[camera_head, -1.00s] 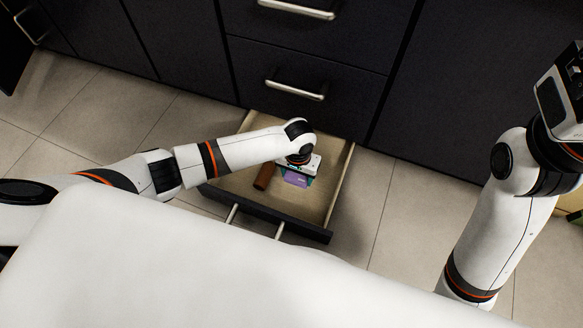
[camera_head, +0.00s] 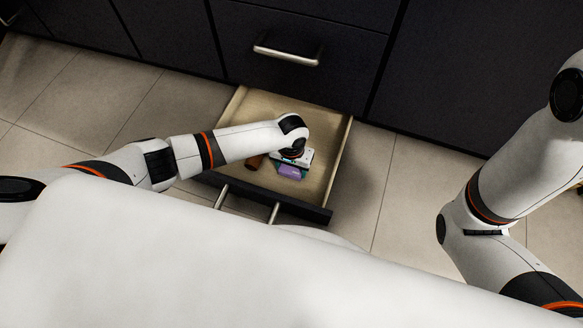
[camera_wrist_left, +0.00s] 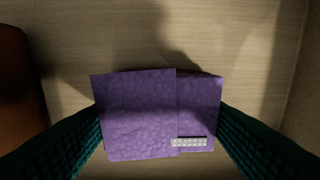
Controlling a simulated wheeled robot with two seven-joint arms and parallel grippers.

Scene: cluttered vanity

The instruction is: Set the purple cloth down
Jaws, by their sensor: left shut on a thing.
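The purple cloth (camera_head: 291,172) is a folded rectangular block inside the open drawer. It shows larger in the left wrist view (camera_wrist_left: 138,112), with a small pale label-like strip near its lower right. My left gripper (camera_wrist_left: 160,128) is shut on the cloth, with a dark ridged finger on each side of it. In the head view my left arm reaches down into the drawer, and its wrist hides part of the cloth. I cannot tell whether the cloth touches the drawer floor. My right gripper is out of view; only the right arm's links show.
The open drawer (camera_head: 335,165) has a light wooden inside and a dark front with two handle posts. Dark cabinet fronts (camera_head: 350,50) stand behind.

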